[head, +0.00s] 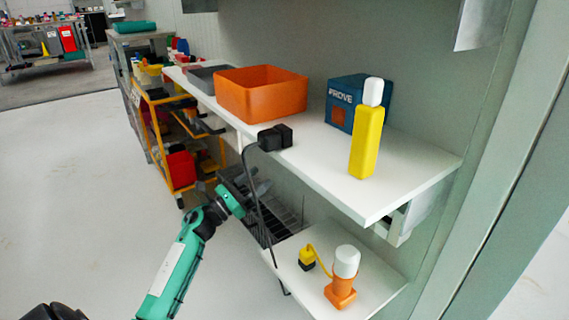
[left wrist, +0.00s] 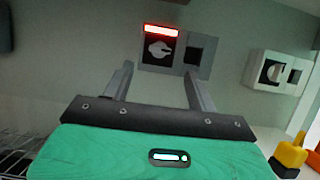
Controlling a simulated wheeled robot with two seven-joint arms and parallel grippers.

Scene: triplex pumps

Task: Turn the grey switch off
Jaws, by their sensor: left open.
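The grey switch (left wrist: 159,49) is on the wall straight ahead in the left wrist view. It has a round knob on a dark face, a lit red strip above it and a dark socket-like panel to its right. In the head view the shelf hides it. My left gripper (left wrist: 158,72) is open and empty. Its two fingers point at the wall below and to either side of the knob, apart from it. In the head view my left gripper (head: 258,184) is below the upper shelf's front edge. My right gripper is not in view.
A white switch box (left wrist: 275,72) is on the wall to the right. The upper shelf (head: 400,190) holds an orange bin (head: 262,94), a blue box and a yellow bottle. A black plug's cable (head: 258,205) hangs close to my left gripper. A lower shelf (head: 310,292) holds small items.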

